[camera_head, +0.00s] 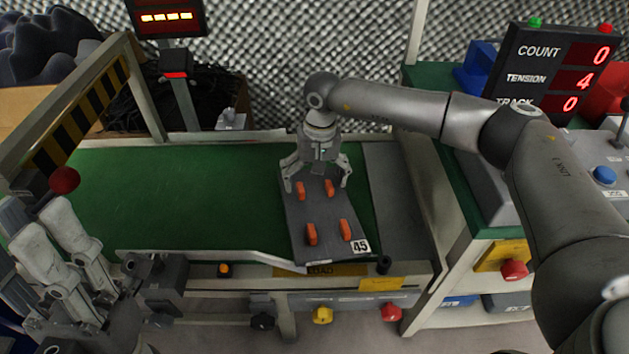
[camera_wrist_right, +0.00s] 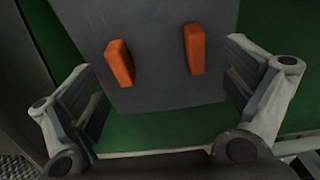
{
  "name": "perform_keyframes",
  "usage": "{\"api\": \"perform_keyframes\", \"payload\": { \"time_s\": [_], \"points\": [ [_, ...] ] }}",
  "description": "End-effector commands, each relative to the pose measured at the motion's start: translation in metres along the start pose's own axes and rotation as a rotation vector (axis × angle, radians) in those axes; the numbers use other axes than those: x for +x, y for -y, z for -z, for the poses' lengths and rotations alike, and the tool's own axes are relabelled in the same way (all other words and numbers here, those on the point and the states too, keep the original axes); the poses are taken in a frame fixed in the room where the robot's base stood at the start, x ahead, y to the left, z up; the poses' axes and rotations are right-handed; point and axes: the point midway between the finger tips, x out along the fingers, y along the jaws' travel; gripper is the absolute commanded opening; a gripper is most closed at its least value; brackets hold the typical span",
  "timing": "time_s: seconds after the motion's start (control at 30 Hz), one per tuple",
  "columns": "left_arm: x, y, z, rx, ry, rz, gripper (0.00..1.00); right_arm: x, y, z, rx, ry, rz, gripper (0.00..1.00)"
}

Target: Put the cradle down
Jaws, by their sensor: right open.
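The cradle (camera_head: 322,222) is a dark grey plate with several orange upright pegs and a "45" label, lying on the green belt near its right end. In the right wrist view the cradle's plate (camera_wrist_right: 150,75) shows two orange pegs. My right gripper (camera_head: 318,180) is open at the cradle's far end, one finger at each side of the plate. In the right wrist view its fingers (camera_wrist_right: 165,110) stand apart with the plate's end between them; I cannot tell whether they touch it. My left gripper (camera_head: 75,265) is at the lower left, away from the cradle; its jaws are unclear.
The green belt (camera_head: 160,195) is clear left of the cradle. A striped gate (camera_head: 80,110) stands over its left end. A metal guide rail (camera_head: 215,255) runs along the near edge. A display panel (camera_head: 555,75) reads count 0, tension 4, track 0.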

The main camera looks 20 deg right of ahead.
Motion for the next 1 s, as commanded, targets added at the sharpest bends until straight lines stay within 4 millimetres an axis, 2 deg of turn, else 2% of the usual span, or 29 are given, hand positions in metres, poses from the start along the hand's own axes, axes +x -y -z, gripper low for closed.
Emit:
{"api": "perform_keyframes", "payload": {
  "time_s": [0.37,0.8,1.0],
  "points": [
    [-0.0006,-0.0003,0.003,-0.001,-0.016,0.0,0.32,0.003,0.0,-0.0001,0.0,0.0,0.0,0.96],
    [-0.0008,-0.0004,0.0026,-0.001,-0.014,0.0,0.32,0.0027,0.0,0.0,0.0,0.0,0.0,0.4],
    [-0.0007,-0.0004,0.0026,-0.001,-0.014,0.0,0.32,0.0026,0.0007,-0.0003,0.001,0.0,0.001,0.4]
  ]
}}
